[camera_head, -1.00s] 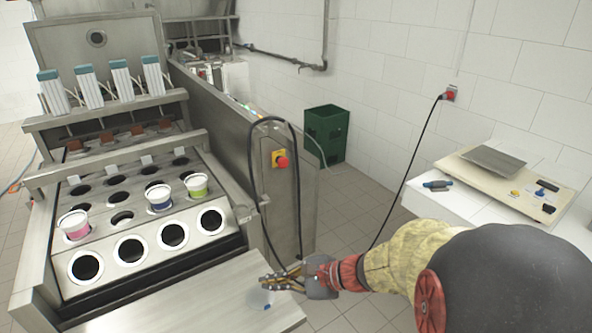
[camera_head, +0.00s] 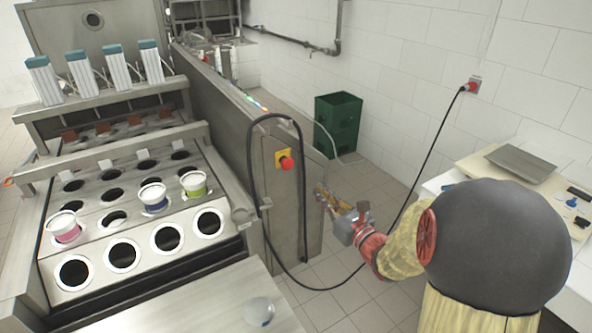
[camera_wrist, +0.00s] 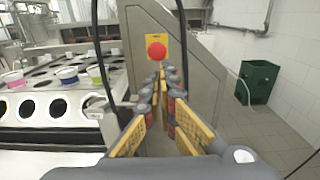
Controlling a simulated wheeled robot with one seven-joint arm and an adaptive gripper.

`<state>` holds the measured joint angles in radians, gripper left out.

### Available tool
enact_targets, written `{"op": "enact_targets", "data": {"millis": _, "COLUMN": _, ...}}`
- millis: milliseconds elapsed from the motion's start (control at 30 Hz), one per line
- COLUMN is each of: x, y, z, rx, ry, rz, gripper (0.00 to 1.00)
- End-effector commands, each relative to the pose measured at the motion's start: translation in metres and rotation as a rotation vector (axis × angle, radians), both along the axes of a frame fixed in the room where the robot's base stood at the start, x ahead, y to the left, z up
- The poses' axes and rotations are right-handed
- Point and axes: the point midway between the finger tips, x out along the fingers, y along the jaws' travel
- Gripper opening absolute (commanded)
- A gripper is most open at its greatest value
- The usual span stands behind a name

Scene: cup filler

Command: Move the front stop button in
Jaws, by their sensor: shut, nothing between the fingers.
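The front stop button (camera_head: 286,163) is a red mushroom knob on a yellow plate (camera_head: 281,155). It sits on the grey end panel of the filling machine, between the sides of a black cable loop. In the wrist view the red button (camera_wrist: 157,50) is straight ahead, just beyond my fingertips. My gripper (camera_head: 321,192) is shut and empty. In the head view it is to the right of the button and a little lower. In the wrist view my fingertips (camera_wrist: 167,68) meet just below the button; a gap between them and the button seems to remain, but its size is unclear.
A black cable (camera_head: 250,160) loops around the button on the panel. The filling machine's cup plate (camera_head: 145,240) holds several cups. A clear lid-like object (camera_head: 260,311) lies on the front metal shelf. A green crate (camera_head: 338,122) stands by the wall. Floor is free right of the machine.

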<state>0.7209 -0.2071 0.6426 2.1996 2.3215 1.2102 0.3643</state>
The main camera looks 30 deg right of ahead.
Motion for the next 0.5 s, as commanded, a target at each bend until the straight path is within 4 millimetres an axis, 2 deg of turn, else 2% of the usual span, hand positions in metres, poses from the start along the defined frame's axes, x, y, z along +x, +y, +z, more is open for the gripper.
{"op": "enact_targets", "data": {"millis": 267, "x": 0.007, "y": 0.001, "z": -0.001, "rx": -0.001, "ry": 0.0, "rz": 0.003, "gripper": 0.0}}
{"op": "enact_targets", "data": {"millis": 367, "x": 0.019, "y": 0.002, "z": -0.002, "rx": -0.002, "ry": 0.001, "rz": 0.003, "gripper": 0.0}}
{"op": "enact_targets", "data": {"millis": 500, "x": 0.045, "y": 0.003, "z": -0.003, "rx": -0.002, "ry": 0.001, "rz": 0.006, "gripper": 0.0}}
